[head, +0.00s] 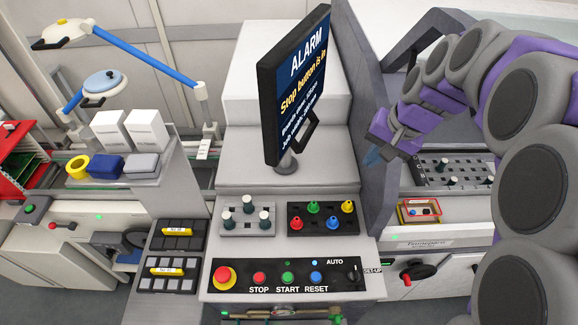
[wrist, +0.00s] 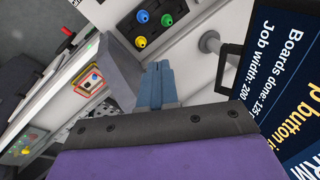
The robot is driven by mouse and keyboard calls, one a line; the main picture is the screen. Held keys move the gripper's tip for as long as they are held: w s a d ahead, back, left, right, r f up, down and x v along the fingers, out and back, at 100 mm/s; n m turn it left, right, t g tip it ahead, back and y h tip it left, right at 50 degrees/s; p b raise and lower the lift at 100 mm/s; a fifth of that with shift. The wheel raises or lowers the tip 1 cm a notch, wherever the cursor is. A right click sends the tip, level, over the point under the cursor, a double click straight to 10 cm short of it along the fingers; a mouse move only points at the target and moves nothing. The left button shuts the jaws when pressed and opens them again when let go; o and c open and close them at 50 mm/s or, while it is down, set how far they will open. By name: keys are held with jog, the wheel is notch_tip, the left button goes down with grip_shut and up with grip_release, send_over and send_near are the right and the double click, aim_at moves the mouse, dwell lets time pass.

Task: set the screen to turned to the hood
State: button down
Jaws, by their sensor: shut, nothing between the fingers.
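The screen (head: 295,85) stands on a short post on the white machine top, its face turned toward the right of the head view. It reads "ALARM" and "Stop button is in". A dark handle (head: 299,137) sticks out at its lower edge. In the wrist view the screen (wrist: 290,80) fills the right side, with its post beside it. My gripper (head: 374,157) is to the right of the screen, apart from it, near the grey upright. In the wrist view its blue fingers (wrist: 157,85) are together and hold nothing. No part is clearly labelled as the hood.
Below the screen are a grey peg tray (head: 247,232), a black tray of coloured pegs (head: 297,229) and a control panel (head: 275,290) with a red stop button. A grey upright panel (head: 362,110) stands close to my gripper. A lamp with a blue arm (head: 150,60) is at left.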

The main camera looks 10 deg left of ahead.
jog(key=s+f+g+b, duration=0.1)
jog(key=s+f, duration=0.2)
jog(key=s, duration=0.3)
jog(key=m+t+y+b, duration=0.3)
jog(key=m+y+b, duration=0.4)
jog(key=m+y, duration=0.9)
send_near(276, 160)
jog(key=a+b, duration=0.1)
jog(key=a, duration=0.1)
jog(key=w+a+m+h+b, duration=0.1)
jog(key=a, duration=0.1)
jog(key=a+r+m+b, duration=0.1)
jog(key=a, duration=0.1)
jog(key=shift+w+a+h, duration=0.25)
jog(key=shift+w+h, duration=0.05)
jog(key=shift+w, duration=0.05)
jog(key=shift+r, duration=0.1)
jog(key=shift+s+a+r+p, duration=0.15)
jog(key=shift+a+p, duration=0.25)
jog(key=shift+p, duration=0.25)
jog(key=shift+a, duration=0.2)
